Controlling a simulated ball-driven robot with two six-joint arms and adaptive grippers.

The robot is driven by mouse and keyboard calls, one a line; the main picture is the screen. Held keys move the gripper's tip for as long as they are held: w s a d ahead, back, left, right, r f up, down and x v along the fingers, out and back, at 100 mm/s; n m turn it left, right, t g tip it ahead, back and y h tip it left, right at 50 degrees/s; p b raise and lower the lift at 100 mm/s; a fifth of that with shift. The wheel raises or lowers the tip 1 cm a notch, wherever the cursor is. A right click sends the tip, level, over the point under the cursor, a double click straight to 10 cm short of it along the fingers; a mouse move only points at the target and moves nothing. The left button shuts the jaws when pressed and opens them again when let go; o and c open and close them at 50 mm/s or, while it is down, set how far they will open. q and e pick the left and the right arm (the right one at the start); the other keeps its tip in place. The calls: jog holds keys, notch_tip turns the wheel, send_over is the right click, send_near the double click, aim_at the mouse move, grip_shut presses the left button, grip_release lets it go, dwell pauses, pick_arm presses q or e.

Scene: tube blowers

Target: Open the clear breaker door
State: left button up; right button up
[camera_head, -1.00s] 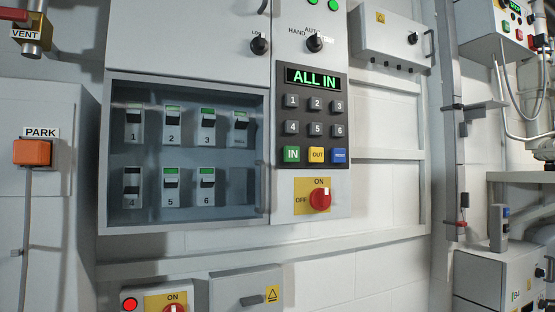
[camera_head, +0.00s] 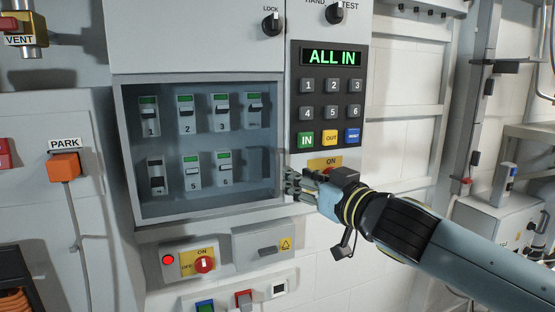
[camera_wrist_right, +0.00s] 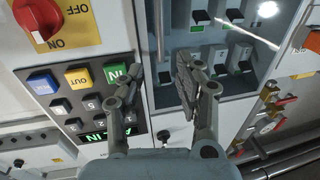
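The clear breaker door (camera_head: 207,143) covers a recessed bay of several numbered breakers in the grey cabinet. It looks closed. In the right wrist view the clear door (camera_wrist_right: 250,32) fills the top right, with a bright reflection on it. A thin bar, seemingly its handle, runs along the door's keypad-side edge (camera_wrist_right: 160,28). My right gripper (camera_head: 292,184) is at the door's lower right edge. In the right wrist view my right gripper (camera_wrist_right: 162,70) has its fingers apart, on either side of the bar's line; contact cannot be told. My left gripper is not in view.
Right of the door is a keypad (camera_head: 326,95) reading ALL IN. A red rotary switch (camera_wrist_right: 38,18) sits close to my right gripper, partly hidden by it in the head view. Below are a small switch box (camera_head: 192,262) and a grey latch box (camera_head: 263,247).

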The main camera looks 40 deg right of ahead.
aim_at(278, 167)
jog(key=w+p, duration=0.1)
jog(key=w, duration=0.3)
jog(key=w+p, duration=0.2)
jog(key=w, duration=0.1)
jog(key=shift+w+d+r, duration=0.15)
jog(key=shift+w, duration=0.7)
grip_shut()
